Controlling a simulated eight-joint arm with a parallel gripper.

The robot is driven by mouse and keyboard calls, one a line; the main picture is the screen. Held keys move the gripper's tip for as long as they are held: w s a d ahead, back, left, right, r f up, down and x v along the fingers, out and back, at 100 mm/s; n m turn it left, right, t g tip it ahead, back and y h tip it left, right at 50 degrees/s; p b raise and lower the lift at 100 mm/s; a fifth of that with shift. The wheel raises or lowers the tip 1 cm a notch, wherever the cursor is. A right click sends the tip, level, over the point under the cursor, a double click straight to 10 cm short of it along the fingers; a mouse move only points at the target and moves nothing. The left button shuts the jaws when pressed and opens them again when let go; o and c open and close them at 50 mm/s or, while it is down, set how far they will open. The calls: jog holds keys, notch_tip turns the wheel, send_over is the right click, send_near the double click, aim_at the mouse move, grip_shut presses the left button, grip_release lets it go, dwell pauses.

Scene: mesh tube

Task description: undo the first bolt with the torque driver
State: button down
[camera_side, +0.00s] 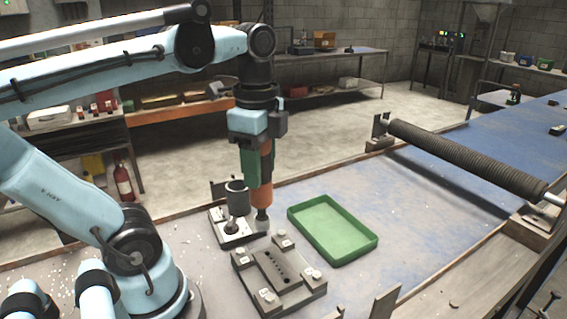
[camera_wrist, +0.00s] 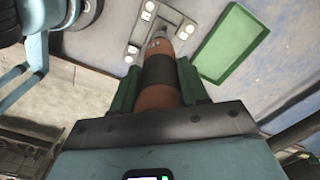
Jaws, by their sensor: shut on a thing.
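My gripper (camera_side: 257,158) has green jaws shut on the torque driver (camera_side: 262,192), an orange tool with a grey tip. The driver hangs upright, tip down, at the back of the grey bolt plate (camera_side: 283,278). The plate has light bolt heads at its corners, one at the back right (camera_side: 283,239) and one at the back left (camera_side: 241,255). In the wrist view the driver (camera_wrist: 160,98) points at the plate and its tip covers part of it. I cannot tell whether the tip touches anything.
A grey holder with a cup (camera_side: 237,196) stands just left of the driver. A green tray (camera_side: 333,230) lies to the right, its floor empty. A ribbed tube (camera_side: 465,160) spans brackets at the back right.

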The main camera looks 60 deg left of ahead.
jog(key=s+a+f+n, duration=0.2)
jog(key=s+a+f, duration=0.1)
jog(key=f, duration=0.3)
jog(key=shift+s+f, duration=0.35)
jog(key=shift+s, duration=0.15)
dwell(0.4)
jog(key=shift+f, duration=0.55)
dwell(1.7)
jog(key=shift+r, duration=0.25)
dwell(0.8)
notch_tip(320, 180, up, 6)
dwell(1.1)
jog(key=shift+w, duration=0.1)
dwell(0.4)
